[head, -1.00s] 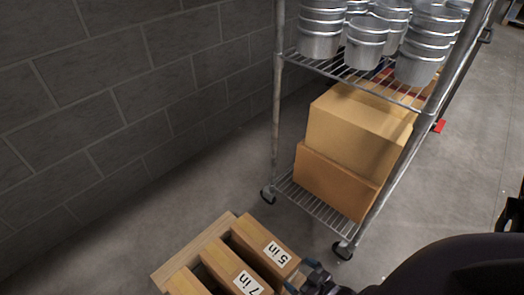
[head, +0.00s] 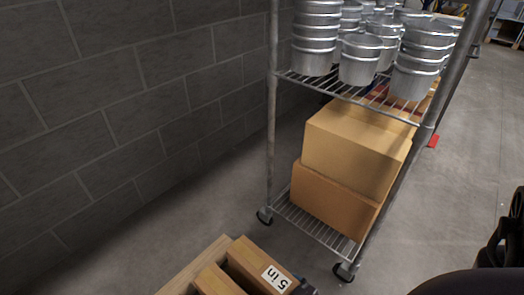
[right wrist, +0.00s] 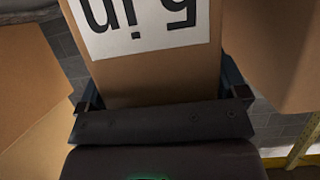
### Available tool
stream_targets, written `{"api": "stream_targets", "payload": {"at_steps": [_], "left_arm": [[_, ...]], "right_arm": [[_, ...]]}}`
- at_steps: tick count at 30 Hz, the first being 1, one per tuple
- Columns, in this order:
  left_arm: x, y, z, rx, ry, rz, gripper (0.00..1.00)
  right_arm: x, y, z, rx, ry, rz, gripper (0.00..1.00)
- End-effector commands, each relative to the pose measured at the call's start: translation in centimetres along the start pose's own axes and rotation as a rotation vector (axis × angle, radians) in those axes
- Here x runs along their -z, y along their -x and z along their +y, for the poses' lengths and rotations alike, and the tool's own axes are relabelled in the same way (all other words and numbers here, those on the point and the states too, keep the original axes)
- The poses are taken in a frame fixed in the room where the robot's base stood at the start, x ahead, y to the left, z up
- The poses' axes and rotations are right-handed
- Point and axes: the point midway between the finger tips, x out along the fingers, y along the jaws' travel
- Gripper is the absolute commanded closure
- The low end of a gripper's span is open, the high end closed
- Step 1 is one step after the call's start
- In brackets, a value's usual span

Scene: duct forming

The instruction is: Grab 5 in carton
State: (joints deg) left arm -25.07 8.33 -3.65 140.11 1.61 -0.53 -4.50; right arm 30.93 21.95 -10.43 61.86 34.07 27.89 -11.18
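The 5 in carton (head: 262,266) is a brown box with a white label, at the bottom of the head view. Its labelled face (right wrist: 145,70) fills the middle of the right wrist view, with the label upside down. My right gripper (right wrist: 162,95) is at the carton's near end, one finger along each side. Whether the fingers press on the carton is unclear. In the head view, only a dark bit of this gripper shows at the carton's right end. My left gripper is not in view.
Another carton (head: 217,282) stands to the left, beside a wooden edge (head: 190,268). A wire shelf rack (head: 271,130) on casters stands behind, with metal buckets (head: 361,60) above and two large boxes (head: 355,145) below. A block wall (head: 120,110) is at left.

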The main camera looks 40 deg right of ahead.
Motion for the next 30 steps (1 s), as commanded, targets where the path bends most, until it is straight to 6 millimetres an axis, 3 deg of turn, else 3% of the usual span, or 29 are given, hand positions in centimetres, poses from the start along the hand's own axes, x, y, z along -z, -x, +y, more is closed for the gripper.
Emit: {"api": "stream_targets", "payload": {"at_steps": [2, 12, 23, 30], "left_arm": [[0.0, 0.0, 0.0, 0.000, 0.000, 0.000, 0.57], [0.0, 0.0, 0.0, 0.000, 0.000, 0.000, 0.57], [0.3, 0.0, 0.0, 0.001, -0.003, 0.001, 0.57], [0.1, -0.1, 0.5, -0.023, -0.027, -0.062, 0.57]], "right_arm": [[0.0, 0.0, 0.0, 0.000, 0.000, 0.000, 0.31], [0.0, 0.1, 0.0, 0.000, -0.001, -0.001, 0.82], [0.8, 0.1, 0.0, 0.000, -0.001, 0.009, 0.82], [3.8, 0.8, 0.1, -0.002, -0.002, 0.019, 0.82]]}}
